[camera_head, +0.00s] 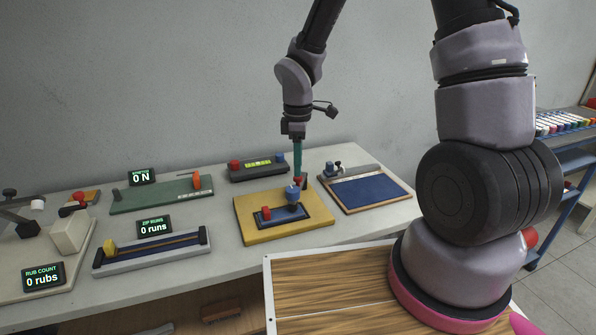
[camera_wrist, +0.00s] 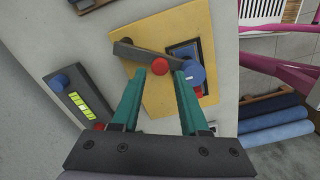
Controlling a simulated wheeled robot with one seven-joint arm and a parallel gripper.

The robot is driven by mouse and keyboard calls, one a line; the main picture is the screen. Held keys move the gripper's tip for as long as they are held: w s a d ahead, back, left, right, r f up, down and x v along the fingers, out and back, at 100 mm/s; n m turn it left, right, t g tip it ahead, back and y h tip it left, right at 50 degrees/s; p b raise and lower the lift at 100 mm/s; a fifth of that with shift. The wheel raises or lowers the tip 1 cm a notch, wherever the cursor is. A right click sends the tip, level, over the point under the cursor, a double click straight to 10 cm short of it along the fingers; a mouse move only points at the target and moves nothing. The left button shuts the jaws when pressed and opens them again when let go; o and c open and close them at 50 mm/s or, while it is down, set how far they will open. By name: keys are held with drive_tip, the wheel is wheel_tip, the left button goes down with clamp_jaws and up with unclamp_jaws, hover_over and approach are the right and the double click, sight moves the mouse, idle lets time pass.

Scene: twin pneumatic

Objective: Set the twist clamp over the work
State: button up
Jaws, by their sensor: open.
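The twist clamp is on a yellow board (camera_head: 240,213), which also shows in the wrist view (camera_wrist: 140,104). Its dark grey arm (camera_wrist: 136,52) runs left from near a blue cylinder (camera_wrist: 196,73), pointing away from the dark blue framed plate (camera_wrist: 183,51), apparently the work. A red knob (camera_wrist: 160,67) sits beside the arm. My gripper (camera_wrist: 160,82) is open and empty, pointing down above the clamp. The red knob appears between its fingertips; I cannot tell the height gap.
A black box with a yellow-green display (camera_head: 259,163) stands behind the board. A blue-topped panel (camera_head: 369,191) is close on the right. A green fixture (camera_head: 155,197) and a grey rail fixture (camera_head: 150,252) stand to the left. Bare bench separates them.

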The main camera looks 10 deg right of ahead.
wheel_tip(320, 180, up, 8)
drive_tip(key=shift+f, duration=0.15)
idle(0.3)
drive_tip(key=s+d+r+m+t, duration=0.2)
drive_tip(key=s+d+r+m, duration=0.2)
drive_tip(key=r+m, duration=0.2)
drive_tip(key=s+d+r+m+t+y, duration=0.1)
drive_tip(key=s+d+r+m+t, duration=0.1)
drive_tip(key=s+d+r+m, duration=0.3)
drive_tip(key=s+d+r+m+t+y, duration=0.1)
drive_tip(key=s+d+r+m+t, duration=0.2)
drive_tip(key=r+m, duration=0.5)
wheel_tip(320, 180, up, 3)
drive_tip(key=shift+s+d+r+m, duration=0.1)
drive_tip(key=shift+s+d+m, duration=0.3)
drive_tip(key=shift+s+d, duration=0.5)
